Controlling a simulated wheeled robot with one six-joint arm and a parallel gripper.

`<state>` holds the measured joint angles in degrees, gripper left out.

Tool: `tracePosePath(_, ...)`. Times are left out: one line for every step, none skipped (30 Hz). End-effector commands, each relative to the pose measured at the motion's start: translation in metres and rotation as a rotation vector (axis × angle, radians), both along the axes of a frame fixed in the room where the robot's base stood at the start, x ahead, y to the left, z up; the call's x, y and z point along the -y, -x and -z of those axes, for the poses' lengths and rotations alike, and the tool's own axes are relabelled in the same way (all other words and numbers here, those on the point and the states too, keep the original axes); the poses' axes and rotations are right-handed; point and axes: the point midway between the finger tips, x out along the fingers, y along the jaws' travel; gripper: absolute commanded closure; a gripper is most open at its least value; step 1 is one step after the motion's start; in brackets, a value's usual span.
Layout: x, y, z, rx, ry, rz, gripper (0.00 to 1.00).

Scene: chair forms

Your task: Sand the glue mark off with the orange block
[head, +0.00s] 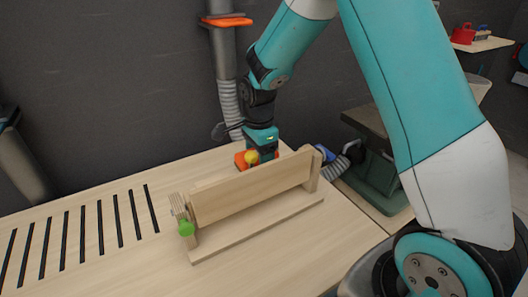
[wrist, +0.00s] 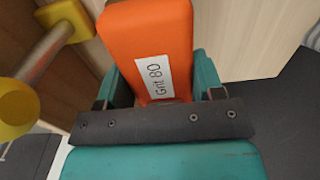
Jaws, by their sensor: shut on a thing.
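In the head view the orange block (head: 240,161) shows only in part, low behind the upright wooden board (head: 250,192). I cannot tell whether the block touches wood. The glue mark is not visible in either view.
A yellow knob (head: 251,157) is close beside my gripper, and a yellow-ended rod (wrist: 45,50) shows at the wrist view's left. A green knob (head: 186,229) is at the board's left end. The slotted table top (head: 110,200) is clear at left. A green machine (head: 375,165) stands at right.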

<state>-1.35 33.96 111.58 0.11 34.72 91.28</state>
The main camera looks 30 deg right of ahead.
Motion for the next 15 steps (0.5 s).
tracePosePath(-0.004,0.001,0.001,-0.002,0.000,-0.002,0.58)
tracePosePath(-0.006,0.001,0.002,-0.002,0.000,-0.002,0.58)
tracePosePath(-0.008,0.001,0.002,-0.003,0.000,-0.002,0.57)
tracePosePath(-0.009,0.001,0.002,-0.003,-0.001,-0.002,0.57)
tracePosePath(-0.010,0.001,0.003,-0.003,-0.001,-0.002,0.57)
tracePosePath(-0.011,0.001,0.003,-0.003,-0.001,-0.002,0.57)
tracePosePath(-0.011,0.001,0.003,-0.003,-0.001,-0.002,0.57)
tracePosePath(-0.011,0.001,0.003,-0.004,-0.001,-0.001,0.57)
tracePosePath(-0.010,0.001,0.003,-0.004,-0.001,-0.001,0.57)
tracePosePath(-0.009,0.001,0.003,-0.004,-0.001,-0.001,0.57)
tracePosePath(-0.008,0.001,0.003,-0.004,-0.001,0.000,0.57)
tracePosePath(-0.006,0.001,0.003,-0.005,-0.001,0.001,0.57)
tracePosePath(-0.004,0.001,0.003,-0.005,0.000,0.001,0.57)
tracePosePath(-0.001,0.001,0.002,-0.005,0.000,0.002,0.57)
tracePosePath(0.002,0.001,0.002,-0.005,0.000,0.002,0.57)
